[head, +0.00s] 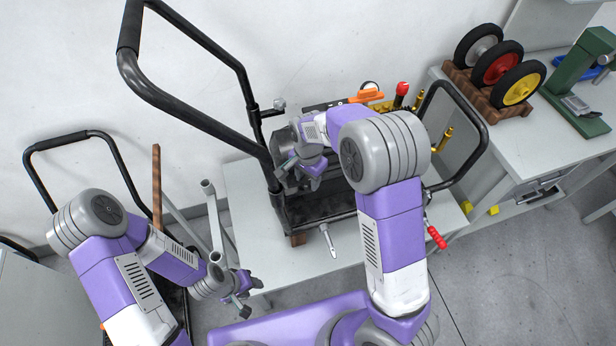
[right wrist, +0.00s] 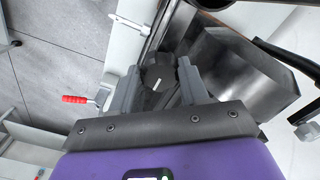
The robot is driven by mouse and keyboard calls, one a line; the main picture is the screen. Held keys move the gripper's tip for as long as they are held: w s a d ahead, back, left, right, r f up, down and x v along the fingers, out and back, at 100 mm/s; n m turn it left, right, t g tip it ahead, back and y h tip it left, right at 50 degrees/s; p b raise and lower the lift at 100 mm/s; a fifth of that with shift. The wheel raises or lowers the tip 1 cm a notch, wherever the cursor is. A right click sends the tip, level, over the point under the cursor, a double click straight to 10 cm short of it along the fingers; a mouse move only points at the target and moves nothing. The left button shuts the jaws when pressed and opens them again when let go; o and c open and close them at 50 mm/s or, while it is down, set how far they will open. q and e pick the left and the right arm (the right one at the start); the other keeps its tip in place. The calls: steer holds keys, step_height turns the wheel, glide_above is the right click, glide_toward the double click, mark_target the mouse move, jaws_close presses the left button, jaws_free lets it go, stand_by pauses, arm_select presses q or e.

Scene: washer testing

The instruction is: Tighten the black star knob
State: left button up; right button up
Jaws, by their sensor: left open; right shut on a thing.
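The black star knob (right wrist: 158,78) shows in the right wrist view between the two grey fingers of my right gripper (right wrist: 157,92). The gripper is shut on it, and a small white mark shows on the knob. In the head view my right gripper (head: 287,165) is at the left part of the black-framed cart (head: 320,213) on the table; the knob cannot be made out there. My left gripper (head: 240,296) is open and empty, low at the left, in front of the table and apart from the cart.
A tall black handle (head: 190,112) rises at the cart's left; a lower black loop (head: 478,135) stands at its right. A red-handled clamp (head: 436,236) sits at the table's front edge. Three wheels (head: 497,68) stand on a rack on the right bench. A dark metal block (right wrist: 240,75) is beside the knob.

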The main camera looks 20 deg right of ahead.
mark_target(308, 181)
steer(key=shift+w+r, duration=0.1)
steer(key=o, duration=1.1)
steer(key=shift+c, duration=0.2)
step_height(308, 181, up, 8)
steer(key=shift+f+p, duration=0.25)
steer(key=shift+p, duration=0.25)
